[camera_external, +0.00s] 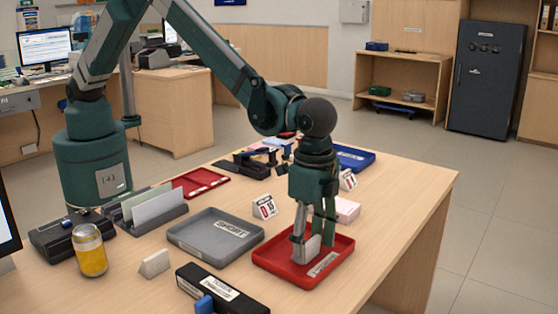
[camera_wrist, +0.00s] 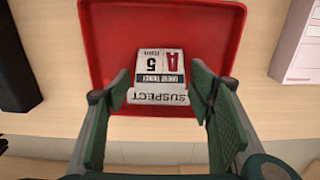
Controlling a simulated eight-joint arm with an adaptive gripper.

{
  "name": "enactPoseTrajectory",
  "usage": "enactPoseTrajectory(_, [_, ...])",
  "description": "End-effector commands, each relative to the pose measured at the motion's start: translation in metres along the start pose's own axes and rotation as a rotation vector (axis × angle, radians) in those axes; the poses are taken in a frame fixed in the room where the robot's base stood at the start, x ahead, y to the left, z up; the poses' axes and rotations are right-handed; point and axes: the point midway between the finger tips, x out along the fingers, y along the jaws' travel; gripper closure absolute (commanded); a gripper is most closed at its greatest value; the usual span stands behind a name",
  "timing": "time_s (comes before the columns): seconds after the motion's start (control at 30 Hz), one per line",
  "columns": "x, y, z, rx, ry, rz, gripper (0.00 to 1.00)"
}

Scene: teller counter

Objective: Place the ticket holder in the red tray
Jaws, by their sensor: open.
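The ticket holder (camera_wrist: 158,65) is a small white block marked "A 5" with a dark band. In the wrist view it is inside the red tray (camera_wrist: 110,40), behind the tray's "SUSPECT" label. In the external view the holder (camera_external: 311,248) shows low in the red tray (camera_external: 267,262), partly hidden by a finger. My gripper (camera_external: 313,238) points down over the tray. In the wrist view my gripper (camera_wrist: 161,84) is open, with one finger on each side of the holder and a gap visible at the right. Contact under the holder is hard to see.
A grey tray (camera_external: 190,236) stands left of the red one. A date block (camera_external: 264,207) and a pink-white box (camera_external: 346,210) stand close behind. The right counter end is clear.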

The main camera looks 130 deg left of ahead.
Motion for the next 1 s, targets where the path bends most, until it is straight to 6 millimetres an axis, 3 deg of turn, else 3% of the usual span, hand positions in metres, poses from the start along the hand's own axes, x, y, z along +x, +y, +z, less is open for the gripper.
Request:
enactPoseTrajectory(0.37, [-0.021, 0.0, 0.0, 0.0, 0.0, 0.0, 0.47])
enactPoseTrajectory(1.0, [-0.112, 0.0, 0.0, 0.0, 0.0, 0.0, 0.47])
